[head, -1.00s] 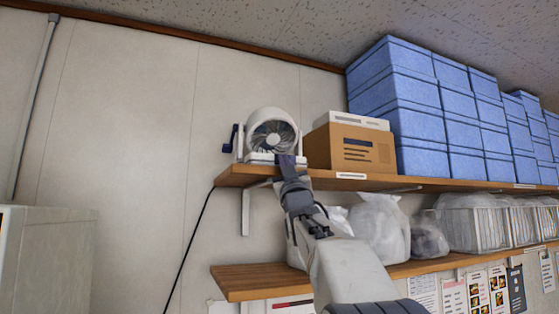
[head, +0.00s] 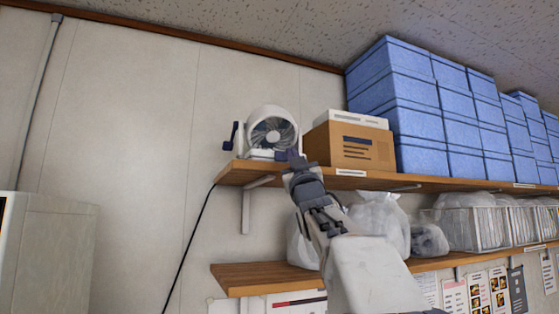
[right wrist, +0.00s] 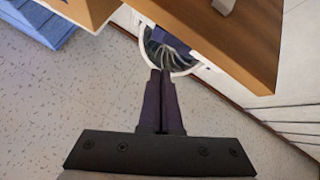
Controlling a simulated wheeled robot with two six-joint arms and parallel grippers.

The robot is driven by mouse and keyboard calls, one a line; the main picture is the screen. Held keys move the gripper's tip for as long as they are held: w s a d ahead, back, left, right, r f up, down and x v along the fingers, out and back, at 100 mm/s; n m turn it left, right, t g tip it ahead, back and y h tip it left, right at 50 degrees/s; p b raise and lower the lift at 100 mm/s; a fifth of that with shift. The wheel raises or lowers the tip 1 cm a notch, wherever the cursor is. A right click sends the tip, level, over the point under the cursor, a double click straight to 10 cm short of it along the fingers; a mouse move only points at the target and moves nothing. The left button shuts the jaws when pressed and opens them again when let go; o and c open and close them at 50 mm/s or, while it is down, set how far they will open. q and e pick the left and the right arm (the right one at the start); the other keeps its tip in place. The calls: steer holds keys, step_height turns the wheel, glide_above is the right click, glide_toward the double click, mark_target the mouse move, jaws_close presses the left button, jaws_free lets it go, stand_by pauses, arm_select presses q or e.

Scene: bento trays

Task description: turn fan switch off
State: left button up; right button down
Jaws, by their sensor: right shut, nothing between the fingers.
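A small white fan (head: 270,131) with a round grille stands at the left end of the upper wooden shelf. A dark lever-like part shows at its left side. My right gripper (head: 290,155) is raised at the shelf's front edge, just in front of the fan's lower right, shut and empty. In the right wrist view the shut fingers (right wrist: 160,75) point at the fan (right wrist: 172,52), overlapping its round rim. I cannot tell whether they touch it. The fan's switch cannot be clearly made out. My left gripper is not in view.
The upper shelf (head: 380,182) also holds a cardboard box (head: 350,147), right of the fan, and stacked blue boxes (head: 400,110). The lower shelf (head: 260,279) holds plastic bags (head: 380,222) and clear bins (head: 470,227). A black cable (head: 190,245) hangs down the wall.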

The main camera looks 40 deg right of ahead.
steer(key=shift+s+a+b, duration=0.15)
steer(key=shift+s+b, duration=0.15)
steer(key=shift+s, duration=1.05)
